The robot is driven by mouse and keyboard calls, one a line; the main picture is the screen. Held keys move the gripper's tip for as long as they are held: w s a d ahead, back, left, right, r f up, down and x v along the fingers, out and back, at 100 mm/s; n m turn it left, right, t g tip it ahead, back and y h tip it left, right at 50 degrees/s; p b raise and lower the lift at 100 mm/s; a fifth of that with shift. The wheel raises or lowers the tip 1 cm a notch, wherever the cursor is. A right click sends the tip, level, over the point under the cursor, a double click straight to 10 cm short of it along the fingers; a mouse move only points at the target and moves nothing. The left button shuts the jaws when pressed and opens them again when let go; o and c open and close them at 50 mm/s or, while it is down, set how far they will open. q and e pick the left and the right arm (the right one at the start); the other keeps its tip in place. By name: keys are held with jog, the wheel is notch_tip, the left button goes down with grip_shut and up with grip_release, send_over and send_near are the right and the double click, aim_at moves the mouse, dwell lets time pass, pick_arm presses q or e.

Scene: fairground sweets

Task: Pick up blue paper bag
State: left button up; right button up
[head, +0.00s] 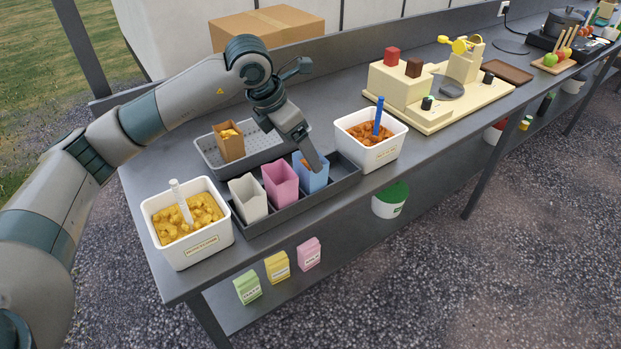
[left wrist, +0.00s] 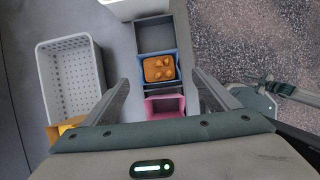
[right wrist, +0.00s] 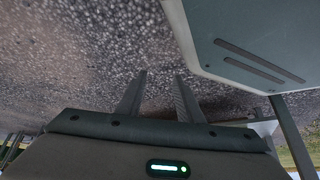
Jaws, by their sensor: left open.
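In the left wrist view the blue bag (left wrist: 160,51) lies ahead, between the lines of the two fingers. My left gripper (head: 315,164) is open above the bag, its fingers pointing down; in the head view it covers part of the bag's top. I cannot tell whether a finger touches it. My right gripper (right wrist: 162,76) is open and empty over the gravel, seen only in the right wrist view.
Pink (head: 281,186) and white (head: 249,201) bags stand beside it in the rack. A perforated tray (head: 262,155) with a brown filled bag (head: 231,147) is behind. White tubs of yellow (head: 206,245) and orange pieces (head: 388,150) flank the rack. A cream machine (head: 420,95) stands further right.

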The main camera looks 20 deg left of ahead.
pick_arm(q)
jog(key=shift+x, duration=1.3)
pick_arm(e)
jog(key=shift+s+d+f+g, duration=0.2)
jog(key=shift+s+d, duration=0.05)
jog(key=shift+s, duration=0.35)
jog(key=shift+s+d+f+g, duration=0.2)
jog(key=shift+s+d, duration=0.05)
jog(key=shift+s, duration=0.35)
pick_arm(q)
jog(key=shift+f+p, duration=0.1)
jog(key=shift+p, duration=0.25)
pick_arm(e)
jog(key=shift+s+r, duration=0.1)
pick_arm(q)
jog(key=p+x, duration=0.2)
jog(key=x, duration=0.1)
jog(key=shift+w+d+f, duration=0.25)
jog(key=shift+w+f, duration=0.2)
jog(key=shift+f, duration=0.4)
pick_arm(e)
jog(key=s+d+f+g+h, duration=0.1)
jog(key=s+d+g, duration=0.1)
jog(key=s, duration=0.6)
jog(key=shift+s+d+f, duration=0.15)
jog(key=shift+d+f, duration=0.25)
jog(key=shift+d, duration=0.35)
pick_arm(q)
jog(key=c, duration=1.4)
